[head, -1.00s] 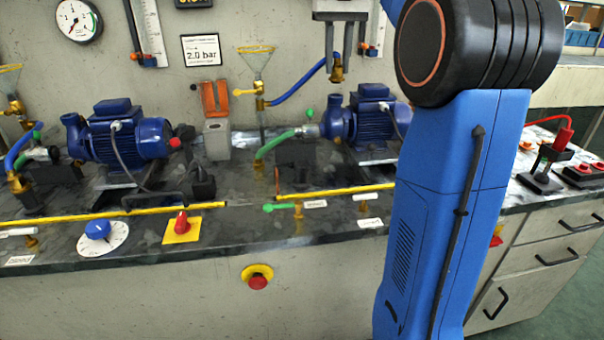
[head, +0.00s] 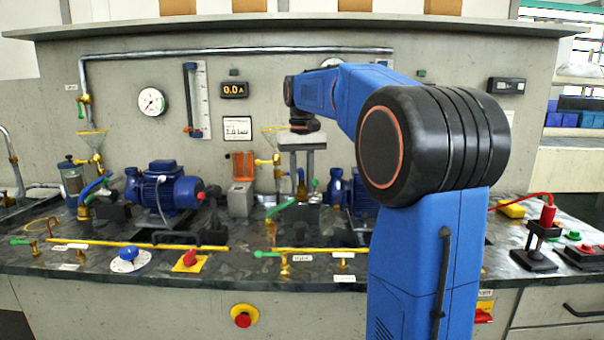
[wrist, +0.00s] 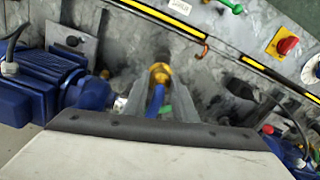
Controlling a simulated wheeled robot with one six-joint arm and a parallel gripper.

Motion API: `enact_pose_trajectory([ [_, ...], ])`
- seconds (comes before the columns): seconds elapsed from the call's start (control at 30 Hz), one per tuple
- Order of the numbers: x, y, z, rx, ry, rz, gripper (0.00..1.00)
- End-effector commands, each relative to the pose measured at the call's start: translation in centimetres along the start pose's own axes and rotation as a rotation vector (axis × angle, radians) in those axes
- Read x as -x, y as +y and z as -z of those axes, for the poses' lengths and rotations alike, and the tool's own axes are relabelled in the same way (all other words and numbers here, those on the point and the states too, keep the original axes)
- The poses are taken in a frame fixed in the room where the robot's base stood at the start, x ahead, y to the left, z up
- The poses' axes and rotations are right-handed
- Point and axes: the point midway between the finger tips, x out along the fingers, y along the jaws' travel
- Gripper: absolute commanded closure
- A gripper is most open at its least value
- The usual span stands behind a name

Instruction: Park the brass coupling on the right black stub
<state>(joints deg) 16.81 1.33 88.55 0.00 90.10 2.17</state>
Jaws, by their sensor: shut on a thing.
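My gripper (head: 300,165) points down in the head view, above the counter between the two blue pumps. In the wrist view my gripper (wrist: 160,100) is shut on the brass coupling (wrist: 160,73), whose yellow metal shows between the fingertips. A blue hose (wrist: 156,100) runs from the coupling back between the fingers.
The left pump (head: 170,192) and a brass funnel valve (head: 277,160) stand left of my gripper. The right pump (head: 362,195) is partly behind my arm. Yellow-black strips (head: 180,246), a blue dial (head: 128,253) and a red knob (head: 189,258) line the counter front.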

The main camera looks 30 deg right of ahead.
Motion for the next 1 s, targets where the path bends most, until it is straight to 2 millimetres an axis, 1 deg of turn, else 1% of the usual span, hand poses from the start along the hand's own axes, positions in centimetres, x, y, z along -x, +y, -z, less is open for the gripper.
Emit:
enact_pose_trajectory([
  [0.27, -1.2, 0.0, -0.1, -0.001, -0.001, 0.0, 0.98],
  [0.8, -5.4, 0.0, -0.1, -0.001, -0.001, 0.0, 0.98],
  [1.0, -6.4, 0.0, 0.0, -0.001, 0.0, 0.0, 0.98],
])
